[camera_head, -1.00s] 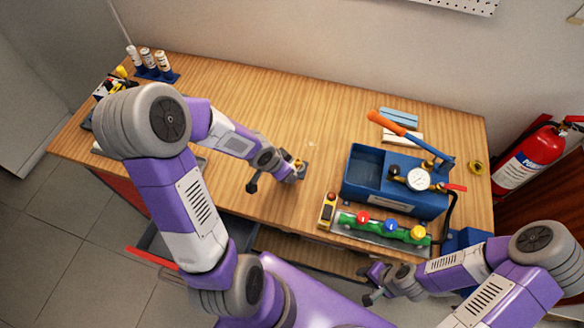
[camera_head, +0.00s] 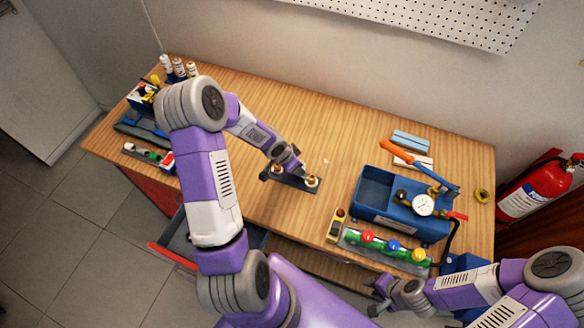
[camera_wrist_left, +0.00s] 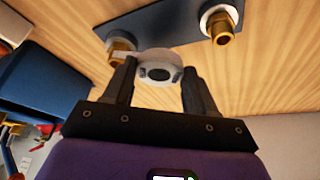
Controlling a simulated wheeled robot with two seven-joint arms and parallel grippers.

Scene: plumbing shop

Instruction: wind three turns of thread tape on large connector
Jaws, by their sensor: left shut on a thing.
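My left gripper (camera_wrist_left: 158,85) is shut on a white roll of thread tape (camera_wrist_left: 158,66), seen in the left wrist view. The roll is close beside a brass connector (camera_wrist_left: 120,45) and partly hides it; I cannot tell whether they touch. A second brass connector (camera_wrist_left: 222,27) stands clear to the right on the same dark plate (camera_wrist_left: 168,20). In the head view the plate (camera_head: 292,180) lies mid-table, with a connector (camera_head: 312,181) at its right end; my left gripper (camera_head: 288,168) is over it. My right gripper (camera_head: 376,298) is open and empty off the table's front edge.
A blue test pump (camera_head: 400,205) with gauge and orange-handled lever stands at right. In front is a valve manifold (camera_head: 385,246) with coloured knobs. Bottles (camera_head: 178,68) and a tool box (camera_head: 143,95) are at far left. The back middle of the table is clear.

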